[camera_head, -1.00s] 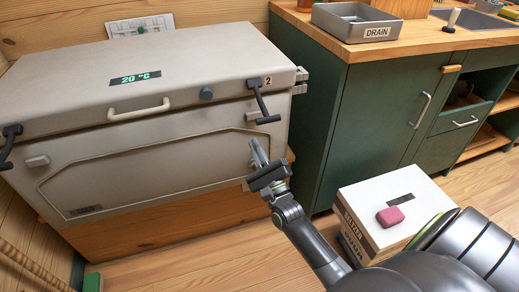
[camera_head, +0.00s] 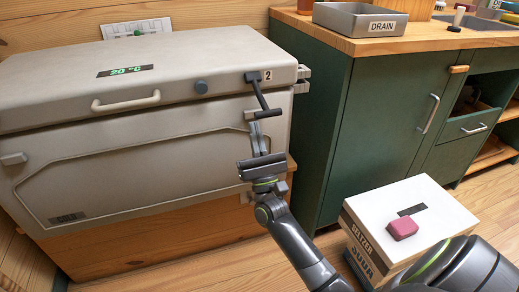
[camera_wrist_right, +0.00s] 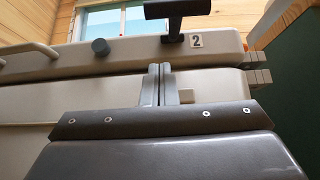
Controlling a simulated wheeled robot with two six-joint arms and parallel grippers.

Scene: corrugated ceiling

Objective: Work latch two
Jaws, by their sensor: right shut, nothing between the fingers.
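Latch two is a dark lever (camera_head: 260,95) at the right front of the pale chest (camera_head: 130,150), beside the "2" label (camera_head: 267,75). My right gripper (camera_head: 257,136) is shut and empty, fingers pointing up, just below the latch crossbar in the head view. I cannot tell whether they touch. The fingertips (camera_wrist_right: 158,68) also show in the right wrist view. My left gripper is out of view.
The chest lid is down, with a pale handle (camera_head: 126,101) and round knob (camera_head: 201,86). A green cabinet (camera_head: 380,120) with a drain tray (camera_head: 360,22) stands to the right. A white-topped box (camera_head: 440,210) with a pink block (camera_head: 402,229) sits near my right arm.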

